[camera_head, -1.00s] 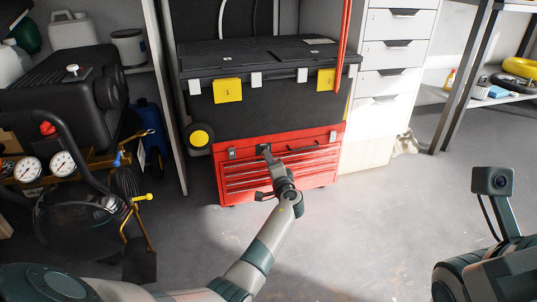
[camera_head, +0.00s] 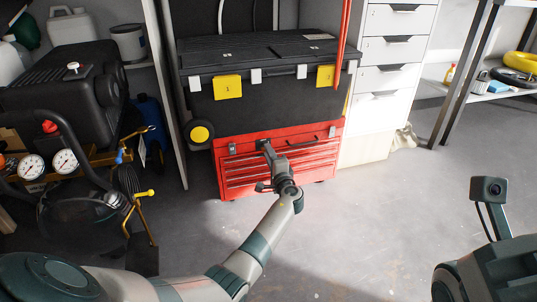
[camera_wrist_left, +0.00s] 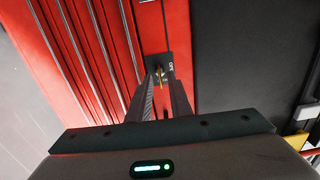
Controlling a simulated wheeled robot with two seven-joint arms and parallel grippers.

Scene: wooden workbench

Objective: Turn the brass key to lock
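The red tool chest (camera_head: 240,182) stands on the floor, with a dark lock plate at its upper front. In the left wrist view the lock plate (camera_wrist_left: 154,62) has white lettering beside a small brass key (camera_wrist_left: 159,76). My left gripper (camera_head: 265,146) reaches the chest front at the lock; its fingers also show in the left wrist view (camera_wrist_left: 161,84). They stand apart, one on each side of the key, with a narrow gap visible. Contact with the key cannot be made out. The key is too small to see in the head view. My right gripper is out of view.
White drawers (camera_head: 385,80) stand to the right, and a compressor with gauges (camera_head: 65,162) to the left. The floor (camera_head: 350,225) in front is clear.

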